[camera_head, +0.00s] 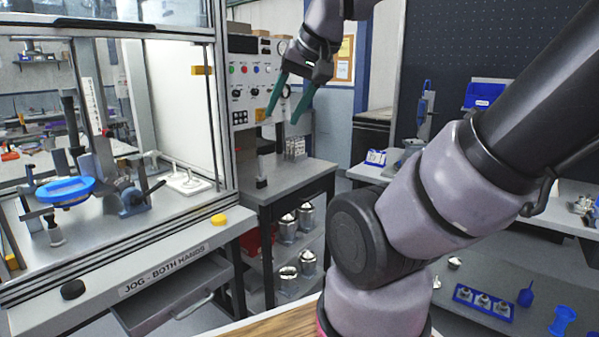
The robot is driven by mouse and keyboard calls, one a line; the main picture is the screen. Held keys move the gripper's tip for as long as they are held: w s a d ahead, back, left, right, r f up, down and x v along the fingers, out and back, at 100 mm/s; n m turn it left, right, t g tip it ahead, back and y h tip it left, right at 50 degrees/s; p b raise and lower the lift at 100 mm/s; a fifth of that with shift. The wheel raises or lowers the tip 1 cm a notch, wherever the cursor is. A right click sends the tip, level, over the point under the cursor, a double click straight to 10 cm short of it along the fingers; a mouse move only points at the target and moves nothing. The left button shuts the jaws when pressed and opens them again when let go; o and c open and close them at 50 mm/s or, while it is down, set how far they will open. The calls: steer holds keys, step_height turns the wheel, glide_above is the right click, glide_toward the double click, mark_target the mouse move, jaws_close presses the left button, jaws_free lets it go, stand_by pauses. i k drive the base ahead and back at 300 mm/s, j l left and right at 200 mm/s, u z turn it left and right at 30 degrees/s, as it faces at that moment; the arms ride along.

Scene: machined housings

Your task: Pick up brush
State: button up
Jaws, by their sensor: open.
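I cannot make out a brush for certain in the head view. My gripper (282,118) is at the top centre, with two teal fingers spread apart and pointing down. It is open with nothing between the fingers. It shows in front of the control panel (258,75) and above a grey side table (290,178). A small blue item with a thin upright stem (526,294) lies on the lower right surface, far from my gripper; I cannot tell what it is.
A glass-fronted machine (190,95) stands at left with an open drawer (180,307) below. A rack of small metal parts (295,148) stands on the side table; metal canisters (288,228) sit beneath. A blue tray (483,302) is at lower right. My arm hides part of the right side.

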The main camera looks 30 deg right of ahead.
mark_target(261, 181)
steer(key=i+l+z, duration=0.1)
steer(key=i+l, duration=0.3)
steer(key=l, duration=0.2)
steer(key=i+l+z, duration=0.1)
steer(key=i+l, duration=0.3)
steer(key=l, duration=0.15)
steer(key=i+z, duration=0.1)
steer(key=i, duration=0.7)
